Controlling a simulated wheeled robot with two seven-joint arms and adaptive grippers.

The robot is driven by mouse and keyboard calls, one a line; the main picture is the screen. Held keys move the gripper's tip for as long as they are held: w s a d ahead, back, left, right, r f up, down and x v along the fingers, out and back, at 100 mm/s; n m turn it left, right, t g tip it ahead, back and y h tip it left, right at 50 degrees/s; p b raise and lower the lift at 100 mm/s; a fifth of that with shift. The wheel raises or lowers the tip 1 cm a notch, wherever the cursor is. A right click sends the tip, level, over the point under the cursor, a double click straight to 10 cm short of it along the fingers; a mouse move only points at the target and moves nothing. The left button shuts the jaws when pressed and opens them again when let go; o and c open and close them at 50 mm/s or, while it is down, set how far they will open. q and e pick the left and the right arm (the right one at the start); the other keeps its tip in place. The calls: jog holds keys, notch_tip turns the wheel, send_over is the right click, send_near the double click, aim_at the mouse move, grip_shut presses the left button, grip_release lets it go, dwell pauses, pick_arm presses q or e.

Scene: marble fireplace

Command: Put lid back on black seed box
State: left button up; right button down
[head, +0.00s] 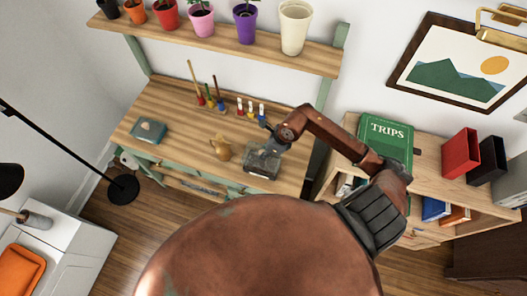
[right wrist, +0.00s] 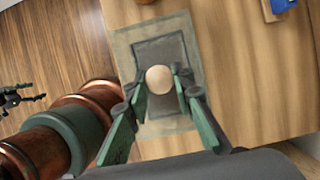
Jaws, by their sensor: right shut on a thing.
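The black seed box (head: 262,170) stands near the front right of the wooden desk. My right gripper (head: 272,147) is over it in the head view. In the right wrist view my right gripper (right wrist: 160,82) is shut on a round pale knob (right wrist: 160,79). The knob belongs to a flat, see-through, grey-green lid (right wrist: 187,50). A darker rectangle shows through or under the lid. I cannot tell whether the lid touches the box or hangs just above it.
A tan pear-shaped object (head: 222,149) stands close left of the box. A teal box (head: 148,131) lies at the desk's left. Several small coloured items (head: 250,108) stand behind. A shelf (head: 220,40) with pots hangs above. A bookcase (head: 340,160) stands at the right.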

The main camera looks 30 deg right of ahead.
notch_tip(320, 180, down, 2)
jog(key=shift+b, duration=0.65)
notch_tip(320, 180, down, 3)
jog(key=b, duration=0.2)
jog(key=shift+f+b, duration=0.15)
jog(key=shift+b, duration=0.2)
pick_arm(q)
jog(key=f, duration=0.1)
jog(key=s+f, duration=0.1)
jog(key=f, duration=0.2)
jog(key=shift+s+f, duration=0.35)
jog(key=shift+s, duration=0.05)
pick_arm(e)
jog(key=shift+f, duration=0.1)
pick_arm(q)
jog(key=shift+w, duration=0.25)
jog(key=shift+s+f+b, duration=0.15)
jog(key=shift+f+b, duration=0.1)
jog(key=shift+b, duration=0.05)
jog(key=shift+s+f+b, duration=0.1)
jog(key=shift+f+b, duration=0.55)
pick_arm(e)
jog(key=shift+f, duration=0.65)
jog(key=c, duration=1.6)
grip_release()
jog(key=shift+o, duration=0.4)
